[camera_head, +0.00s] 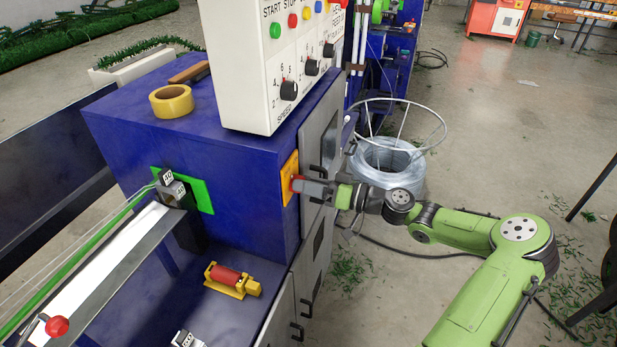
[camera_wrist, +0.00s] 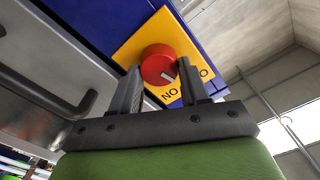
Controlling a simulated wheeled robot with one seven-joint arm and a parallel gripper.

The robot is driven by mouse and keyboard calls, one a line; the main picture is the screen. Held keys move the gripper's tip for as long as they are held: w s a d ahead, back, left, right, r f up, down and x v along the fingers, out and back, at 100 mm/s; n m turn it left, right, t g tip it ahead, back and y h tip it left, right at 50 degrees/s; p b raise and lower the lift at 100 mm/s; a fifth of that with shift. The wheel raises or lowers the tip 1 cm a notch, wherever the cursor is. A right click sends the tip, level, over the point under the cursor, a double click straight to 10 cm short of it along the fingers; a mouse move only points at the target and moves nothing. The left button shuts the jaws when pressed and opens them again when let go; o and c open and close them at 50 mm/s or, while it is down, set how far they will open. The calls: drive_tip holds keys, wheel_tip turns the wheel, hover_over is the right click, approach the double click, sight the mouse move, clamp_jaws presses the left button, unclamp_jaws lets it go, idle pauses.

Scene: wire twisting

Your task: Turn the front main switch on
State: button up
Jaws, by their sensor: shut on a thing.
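The front main switch is a red round knob (camera_wrist: 157,65) on a yellow plate (camera_wrist: 179,38), with lettering partly hidden by a finger. In the head view the yellow plate (camera_head: 289,178) sits on the blue machine's side, and a little of the red knob (camera_head: 297,182) shows behind my gripper. My gripper (camera_head: 303,186) reaches the knob from the right. In the wrist view its two dark fingers (camera_wrist: 163,82) stand on either side of the knob and are shut on it. A pale pointer mark on the knob aims toward the lower right.
A white control panel (camera_head: 262,75) with buttons and dials stands above the switch. Grey cabinet doors (camera_head: 318,150) with dark handles lie beside the plate. A wire coil (camera_head: 388,160) stands on the floor behind my arm. Yellow tape (camera_head: 171,101) lies on the machine top.

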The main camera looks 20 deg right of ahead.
drive_tip(key=m+p, duration=0.4)
drive_tip(key=m, duration=0.2)
drive_tip(key=m+p, duration=0.4)
drive_tip(key=m, duration=0.2)
drive_tip(key=shift+w+d+f+p, duration=0.1)
drive_tip(key=shift+f+p, duration=0.1)
drive_tip(key=shift+p, duration=0.15)
drive_tip(key=o, duration=1)
drive_tip(key=v, duration=1.5)
drive_tip(key=shift+s+d+b, duration=0.25)
drive_tip(key=shift+s+b, duration=0.05)
drive_tip(key=shift+b, duration=0.1)
drive_tip(key=shift+a, duration=0.1)
